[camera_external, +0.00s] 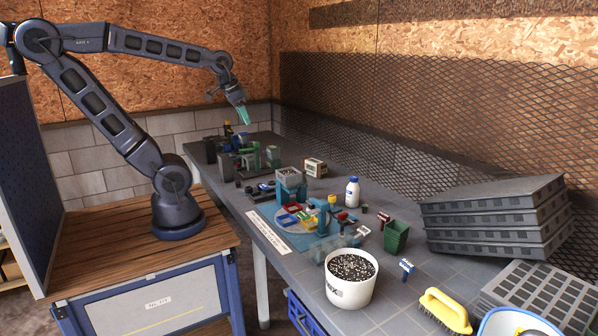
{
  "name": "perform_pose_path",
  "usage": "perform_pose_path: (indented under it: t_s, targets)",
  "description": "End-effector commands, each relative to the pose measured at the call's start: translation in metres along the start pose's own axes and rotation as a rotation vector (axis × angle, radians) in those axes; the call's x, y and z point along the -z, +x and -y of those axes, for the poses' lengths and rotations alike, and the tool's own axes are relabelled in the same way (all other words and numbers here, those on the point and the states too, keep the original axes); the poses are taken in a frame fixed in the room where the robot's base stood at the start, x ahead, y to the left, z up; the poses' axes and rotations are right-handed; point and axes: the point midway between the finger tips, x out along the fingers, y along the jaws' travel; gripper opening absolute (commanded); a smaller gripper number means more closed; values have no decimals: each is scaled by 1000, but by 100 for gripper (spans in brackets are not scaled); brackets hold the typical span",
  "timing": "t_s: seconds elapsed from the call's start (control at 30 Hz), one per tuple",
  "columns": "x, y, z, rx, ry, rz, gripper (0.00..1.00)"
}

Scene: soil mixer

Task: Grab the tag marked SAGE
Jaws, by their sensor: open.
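My gripper (243,118) hangs from the raised arm at the upper middle of the external view. Its teal fingers point down above the far end of the grey table (330,310); it is open and nothing shows in it. No lettering that reads SAGE can be made out. A small blue-and-white tag-like piece (406,266) stands at the front right of the table. A small red tag-like piece (383,218) stands by the green bin. I cannot tell whether either is the SAGE tag.
A white bucket (350,298) of speckled mix, a green bin (396,238), a white bottle (352,192) and a blue machine (291,190) crowd the middle. Black trays (495,215) are stacked at right. A yellow brush (446,310) lies in front. Mesh (450,120) borders the back.

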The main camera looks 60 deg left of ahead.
Motion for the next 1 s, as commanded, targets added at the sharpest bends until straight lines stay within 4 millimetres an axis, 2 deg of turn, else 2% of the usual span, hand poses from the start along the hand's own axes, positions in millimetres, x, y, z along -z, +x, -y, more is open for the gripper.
perform_pose_path:
  t_s: [0.1, 0.47, 0.7, 1.0]
  targets:
    - [32, 10, -13, -7, 90, 16, 47]
    - [119, 51, -64, -48, 365, 43, 47]
    - [168, 89, -110, -93, 545, 56, 47]
    - [218, 148, -179, -169, 760, 60, 47]
